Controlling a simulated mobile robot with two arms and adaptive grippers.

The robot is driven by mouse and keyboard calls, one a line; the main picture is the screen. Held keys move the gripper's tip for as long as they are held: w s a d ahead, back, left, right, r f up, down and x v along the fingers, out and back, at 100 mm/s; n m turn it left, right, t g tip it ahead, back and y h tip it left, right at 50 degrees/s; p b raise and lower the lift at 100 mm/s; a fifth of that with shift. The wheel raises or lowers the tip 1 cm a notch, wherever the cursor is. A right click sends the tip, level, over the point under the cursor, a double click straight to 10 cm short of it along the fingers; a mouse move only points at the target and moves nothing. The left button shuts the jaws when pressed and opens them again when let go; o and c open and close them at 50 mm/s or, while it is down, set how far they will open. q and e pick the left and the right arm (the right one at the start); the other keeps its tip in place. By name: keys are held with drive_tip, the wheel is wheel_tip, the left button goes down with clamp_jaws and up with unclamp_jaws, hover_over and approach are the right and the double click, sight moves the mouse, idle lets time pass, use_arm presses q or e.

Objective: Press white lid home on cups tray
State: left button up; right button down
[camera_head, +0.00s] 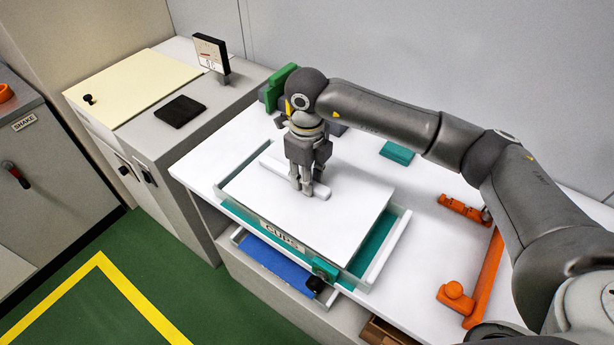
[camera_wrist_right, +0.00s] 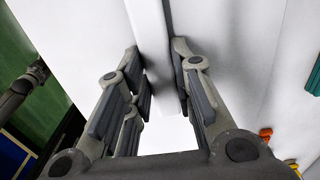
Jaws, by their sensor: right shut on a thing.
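The white lid (camera_head: 345,215) is a flat slab with a raised white bar across its top. It lies over the cups tray, which has a "CUPS" label (camera_head: 283,237) on its front. The tray's teal inside (camera_head: 376,243) shows along the right side, so the lid does not cover it there. I cannot tell whether the lid is seated or raised. My right gripper (camera_head: 309,189) points down and is shut on the lid's bar (camera_wrist_right: 158,50), with a finger on each side. My left gripper is not in view.
A blue-bottomed drawer (camera_head: 235,237) stands open below the tray's front. An orange bracket (camera_head: 486,275) lies to the right, and a teal block (camera_head: 397,152) behind. A green part (camera_head: 279,86) stands behind my right gripper. A display (camera_head: 211,53) stands on the left cabinet.

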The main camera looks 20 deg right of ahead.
idle(0.8)
drive_tip(key=shift+f+b, duration=0.55)
drive_tip(key=shift+b, duration=0.2)
drive_tip(key=c, duration=1.2)
unclamp_jaws()
drive_tip(key=shift+o, duration=0.2)
